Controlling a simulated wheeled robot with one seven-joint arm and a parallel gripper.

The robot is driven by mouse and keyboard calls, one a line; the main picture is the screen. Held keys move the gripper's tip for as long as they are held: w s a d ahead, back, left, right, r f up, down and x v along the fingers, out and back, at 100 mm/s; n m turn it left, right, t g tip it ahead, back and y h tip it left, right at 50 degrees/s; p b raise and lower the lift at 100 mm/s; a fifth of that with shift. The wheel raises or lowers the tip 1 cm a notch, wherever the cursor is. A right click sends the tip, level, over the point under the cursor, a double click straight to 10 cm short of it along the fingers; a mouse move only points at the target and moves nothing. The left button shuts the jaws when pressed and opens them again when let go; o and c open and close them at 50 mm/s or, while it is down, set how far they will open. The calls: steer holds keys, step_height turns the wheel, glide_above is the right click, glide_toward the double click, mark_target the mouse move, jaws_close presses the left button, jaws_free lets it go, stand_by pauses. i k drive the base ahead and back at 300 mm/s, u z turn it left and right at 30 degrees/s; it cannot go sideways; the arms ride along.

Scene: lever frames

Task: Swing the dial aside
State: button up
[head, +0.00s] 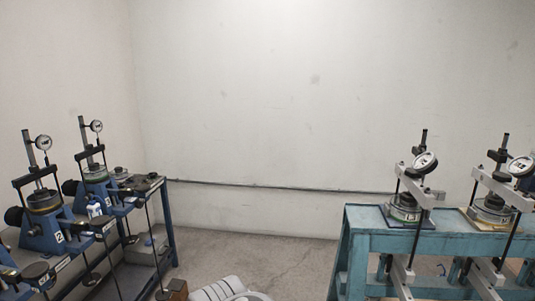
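Several round white dials are in the head view, and I cannot tell which one the task means. On the left bench, one dial (43,142) sits beside the post of a blue machine (45,232) marked 2. A second dial (96,126) sits beside the post of the machine behind it. On the right bench, a dial (425,163) is tilted above a white-framed apparatus (404,208). My gripper is not in view.
The left blue bench (167,222) runs along the left wall. The teal bench (390,239) stands at the right. Bare floor (275,254) lies between them, with a brown block (174,290) at the bottom left. A pipe (270,187) runs along the back wall.

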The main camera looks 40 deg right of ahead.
mark_target(415, 152)
steer(key=z, duration=0.5)
steer(key=i, duration=2.6)
steer(key=z, duration=1.15)
